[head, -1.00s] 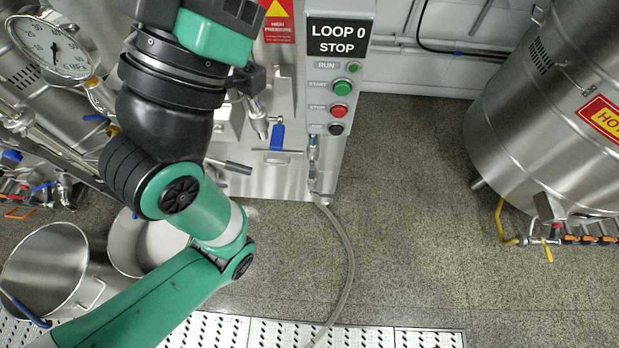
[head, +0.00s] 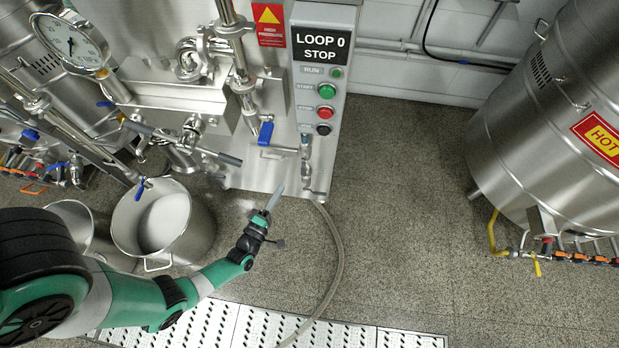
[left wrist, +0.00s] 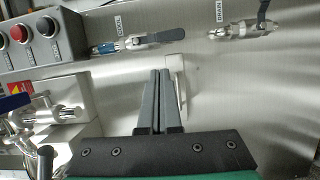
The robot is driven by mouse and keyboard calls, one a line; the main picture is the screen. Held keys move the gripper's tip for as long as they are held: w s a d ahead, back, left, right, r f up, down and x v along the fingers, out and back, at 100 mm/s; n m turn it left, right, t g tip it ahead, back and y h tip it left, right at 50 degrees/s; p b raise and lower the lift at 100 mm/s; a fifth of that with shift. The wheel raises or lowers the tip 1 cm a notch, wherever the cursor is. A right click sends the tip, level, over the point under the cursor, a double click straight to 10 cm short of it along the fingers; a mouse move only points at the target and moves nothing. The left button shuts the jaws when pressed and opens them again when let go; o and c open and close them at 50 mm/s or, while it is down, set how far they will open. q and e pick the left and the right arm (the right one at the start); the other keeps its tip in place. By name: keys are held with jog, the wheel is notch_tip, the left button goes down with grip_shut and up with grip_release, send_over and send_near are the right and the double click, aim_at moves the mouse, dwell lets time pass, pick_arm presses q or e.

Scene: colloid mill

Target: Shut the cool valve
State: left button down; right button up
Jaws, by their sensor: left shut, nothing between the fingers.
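My left gripper (head: 279,189) is shut and empty, in front of the lower steel panel. In the left wrist view its fingertips (left wrist: 160,74) are together, below a small valve (left wrist: 136,41) and apart from it. This valve hangs under the control box in the head view (head: 306,152). Its dark lever (left wrist: 165,37) lies in line with its body. A second small valve (left wrist: 240,29) is farther right, its dark lever (left wrist: 263,10) turned across its body. My right gripper is not in view.
The control box (head: 344,75) stands above the valves. A blue lever (head: 266,133) and a pale bracket-like metal piece (left wrist: 179,82) are close by. A grey hose (head: 341,245) runs down to the floor.

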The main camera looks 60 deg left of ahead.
aim_at(304, 172)
pick_arm(q)
jog(key=shift+n+g+y, duration=0.4)
jog(key=s, duration=0.1)
jog(key=s+f, duration=0.2)
jog(key=s, duration=0.1)
jog(key=shift+s, duration=0.1)
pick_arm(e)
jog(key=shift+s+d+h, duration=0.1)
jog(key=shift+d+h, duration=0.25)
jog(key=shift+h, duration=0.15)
pick_arm(q)
jog(key=w+a+b, duration=0.2)
jog(key=w+a, duration=0.1)
jog(key=w, duration=0.8)
jog(key=shift+a+b, duration=0.3)
jog(key=shift+b, duration=0.05)
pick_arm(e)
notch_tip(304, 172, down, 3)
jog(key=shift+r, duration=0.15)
pick_arm(q)
jog(key=shift+w, duration=0.1)
jog(key=shift+f, duration=0.1)
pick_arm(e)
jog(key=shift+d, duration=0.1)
